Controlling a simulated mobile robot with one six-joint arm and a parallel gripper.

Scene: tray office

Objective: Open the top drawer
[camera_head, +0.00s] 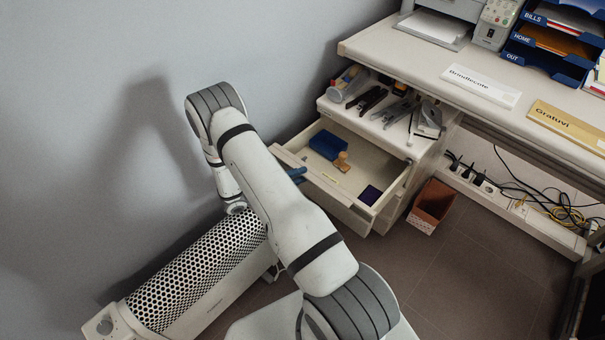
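The top drawer (369,162) of the white cabinet under the desk stands pulled out, with its inside open to view. It holds a blue box (327,144), a wooden stamp (342,161), a dark purple pad (370,195) and a small yellow item. My arm crosses in front of the drawer's left part and hides much of my gripper. A blue piece, which looks like the tip of my gripper (297,173), shows at the drawer's front edge. I cannot tell whether it touches or grips the drawer, and the handle is not clearly visible.
Staplers and other tools lie on the cabinet top (340,107). A white perforated heater (200,270) stands at the lower left by the wall. A brown bin (431,206) stands right of the drawer. Cables run under the desk (440,62). Floor at the lower right is clear.

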